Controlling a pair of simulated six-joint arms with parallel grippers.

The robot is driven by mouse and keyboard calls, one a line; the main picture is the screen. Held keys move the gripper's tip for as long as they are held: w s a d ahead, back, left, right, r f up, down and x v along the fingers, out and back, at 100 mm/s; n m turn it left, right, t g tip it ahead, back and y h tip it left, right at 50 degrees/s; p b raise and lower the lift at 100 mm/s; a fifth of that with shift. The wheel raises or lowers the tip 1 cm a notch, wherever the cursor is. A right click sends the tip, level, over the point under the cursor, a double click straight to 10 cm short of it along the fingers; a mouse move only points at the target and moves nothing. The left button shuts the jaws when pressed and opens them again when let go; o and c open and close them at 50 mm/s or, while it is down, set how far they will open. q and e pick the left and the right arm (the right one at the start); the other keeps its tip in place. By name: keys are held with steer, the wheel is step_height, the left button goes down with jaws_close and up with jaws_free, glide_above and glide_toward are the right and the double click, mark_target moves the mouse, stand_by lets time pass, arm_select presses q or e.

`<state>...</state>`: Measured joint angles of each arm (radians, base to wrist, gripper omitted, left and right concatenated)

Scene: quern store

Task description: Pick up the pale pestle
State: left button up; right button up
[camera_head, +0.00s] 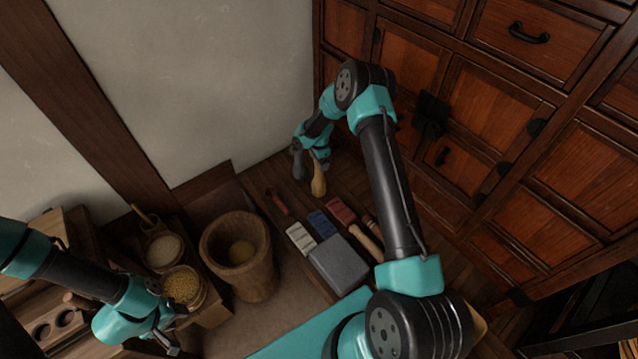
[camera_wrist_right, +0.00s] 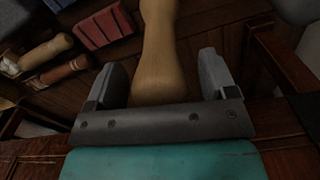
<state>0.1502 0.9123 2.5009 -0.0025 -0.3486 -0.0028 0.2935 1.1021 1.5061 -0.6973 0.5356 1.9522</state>
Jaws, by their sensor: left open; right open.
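The pale pestle (camera_head: 319,182) is a tan wooden club standing near the cabinet corner in the head view. It also shows in the right wrist view (camera_wrist_right: 160,50), between the two grey fingers, with gaps on both sides. My right gripper (camera_head: 308,158) is open around it, and no grip shows. Its far fingertip is partly hidden in the head view. My left gripper (camera_head: 168,338) is open and empty beside the grain bowls at lower left.
A wooden mortar (camera_head: 262,262) stands left of centre. White (camera_head: 300,238), blue (camera_head: 321,223) and red (camera_head: 340,210) blocks, a grey stone (camera_head: 338,263) and a pale roller (camera_head: 361,240) lie on the right. A drawer cabinet (camera_head: 500,130) bounds the right side.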

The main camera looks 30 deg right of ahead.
steer(key=shift+c, duration=0.3)
steer(key=shift+r, duration=0.1)
steer(key=c, duration=1.1)
steer(key=shift+r, duration=1.85)
steer(key=shift+s+a+f, duration=0.1)
steer(key=shift+s+a, duration=0.05)
steer(key=shift+s, duration=0.1)
steer(key=shift+s+a+r, duration=0.25)
steer(key=shift+s+a, duration=1.1)
steer(key=shift+s, duration=0.85)
steer(key=shift+s+a+r, duration=0.2)
steer(key=shift+s+a, duration=1.15)
steer(key=shift+s, duration=0.8)
steer(key=shift+s+a+r, duration=0.25)
steer(key=shift+s+a, duration=1.1)
steer(key=shift+s, duration=0.85)
